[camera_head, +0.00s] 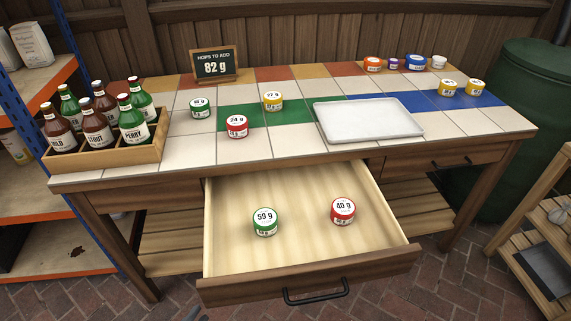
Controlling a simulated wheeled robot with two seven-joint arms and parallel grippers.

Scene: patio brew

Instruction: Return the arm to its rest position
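Only a small dark sliver at the bottom edge, left of the drawer handle, may be my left gripper (198,316). It is below the open drawer's front, apart from everything on the table, and its fingers cannot be made out. My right gripper is not in view. The drawer (310,262) is pulled out and holds a green tin marked 59 g (265,222) and a red tin marked 40 g (343,211), standing apart.
The tiled table bears a white tray (368,121), a sign reading 82 g (215,66), a wooden bottle crate (112,158) and several tins. Shelving (40,244) stands left. A green barrel (520,90) and slatted rack (535,215) stand right. The drawer juts toward me.

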